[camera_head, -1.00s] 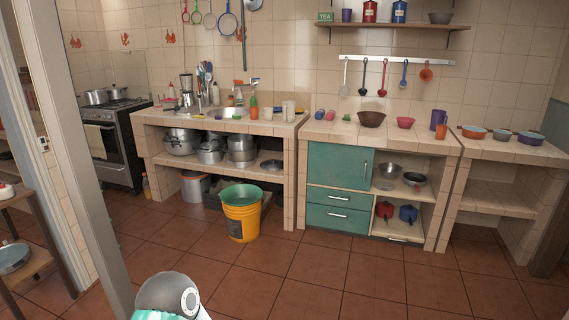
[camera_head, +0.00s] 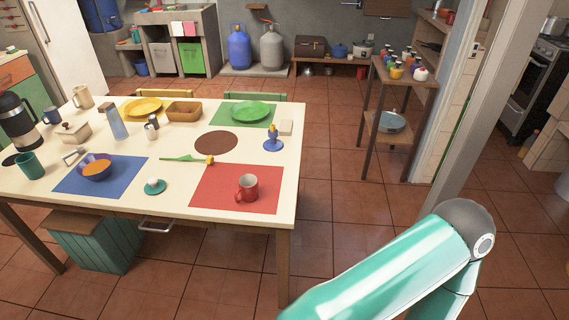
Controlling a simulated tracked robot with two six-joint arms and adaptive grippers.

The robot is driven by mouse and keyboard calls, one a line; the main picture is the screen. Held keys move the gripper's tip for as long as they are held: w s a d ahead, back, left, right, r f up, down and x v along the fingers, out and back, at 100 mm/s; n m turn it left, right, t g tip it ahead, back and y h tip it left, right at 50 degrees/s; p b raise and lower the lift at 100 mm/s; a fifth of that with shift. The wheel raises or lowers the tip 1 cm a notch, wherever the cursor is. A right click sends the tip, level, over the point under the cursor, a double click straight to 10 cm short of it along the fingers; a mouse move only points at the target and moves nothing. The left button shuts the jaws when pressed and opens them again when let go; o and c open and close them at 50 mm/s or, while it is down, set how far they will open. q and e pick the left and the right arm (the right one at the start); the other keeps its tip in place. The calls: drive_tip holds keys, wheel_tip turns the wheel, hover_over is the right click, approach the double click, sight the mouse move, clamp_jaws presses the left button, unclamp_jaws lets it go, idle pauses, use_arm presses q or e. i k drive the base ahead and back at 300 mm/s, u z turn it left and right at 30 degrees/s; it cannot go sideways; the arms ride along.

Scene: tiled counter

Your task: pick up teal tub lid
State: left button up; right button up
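I cannot clearly make out a teal tub lid. A small round teal piece (camera_head: 154,190) with a white part on top lies near the front edge of the dining table (camera_head: 330,190); I cannot tell whether it is a lid. It sits between a blue placemat (camera_head: 128,172) and a red placemat (camera_head: 210,195). One of my teal arm links shows at the lower right, but neither gripper is in view.
A red mug (camera_head: 247,188), an orange-filled blue bowl (camera_head: 95,170) and a tulip (camera_head: 185,159) are on the table. A teal slatted box (camera_head: 100,247) stands below it. A wooden shelf (camera_head: 402,75) stands beyond, right. Floor right of the table is clear.

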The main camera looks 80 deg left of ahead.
sight(154, 186)
drive_tip(key=u, duration=0.2)
drive_tip(key=i, duration=0.25)
drive_tip(key=u, duration=2.6)
drive_tip(key=i, duration=0.2)
drive_tip(key=u, duration=1.35)
drive_tip(key=k, duration=0.3)
drive_tip(key=u, duration=0.65)
drive_tip(key=i, duration=1.4)
drive_tip(key=z, duration=0.55)
